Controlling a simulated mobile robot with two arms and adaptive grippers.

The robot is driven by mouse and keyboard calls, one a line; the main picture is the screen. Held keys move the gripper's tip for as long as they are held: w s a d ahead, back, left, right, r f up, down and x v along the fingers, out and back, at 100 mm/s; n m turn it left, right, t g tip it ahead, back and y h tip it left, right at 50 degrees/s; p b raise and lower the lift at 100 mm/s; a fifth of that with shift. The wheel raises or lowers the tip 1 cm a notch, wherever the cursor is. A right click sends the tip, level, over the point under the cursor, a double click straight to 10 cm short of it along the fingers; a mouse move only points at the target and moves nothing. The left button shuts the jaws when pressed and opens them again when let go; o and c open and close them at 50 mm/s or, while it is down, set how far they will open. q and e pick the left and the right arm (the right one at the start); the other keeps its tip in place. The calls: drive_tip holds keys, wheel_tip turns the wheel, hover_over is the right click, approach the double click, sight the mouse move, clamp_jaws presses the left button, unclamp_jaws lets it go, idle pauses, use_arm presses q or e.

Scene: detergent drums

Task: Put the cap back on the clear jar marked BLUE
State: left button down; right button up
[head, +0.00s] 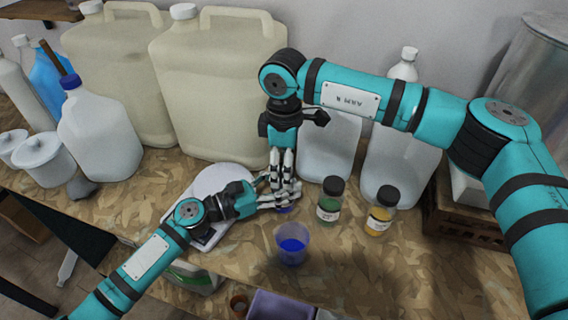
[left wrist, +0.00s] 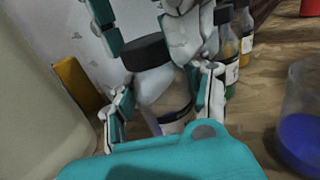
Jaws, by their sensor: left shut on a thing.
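The clear jar (left wrist: 165,92) stands upright between the fingers of my left gripper (left wrist: 165,105), which is shut on it. In the head view my left gripper (head: 275,195) hides most of the jar; its marking cannot be read. A black cap (left wrist: 145,52) sits at the jar's mouth, looking slightly tilted in the left wrist view; whether it is seated cannot be told. My right gripper (head: 285,190) points down from above, and its fingers (left wrist: 145,30) straddle the cap. Whether they press on it is unclear.
A cup of blue liquid (head: 292,245) stands just in front. Capped green (head: 330,202) and yellow (head: 381,212) jars stand to the right. A white scale (head: 222,180) is behind my left gripper. Large jugs (head: 215,90) line the back. The bench's front edge is close.

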drive_tip(key=shift+r, duration=2.25)
drive_tip(key=shift+c, duration=0.3)
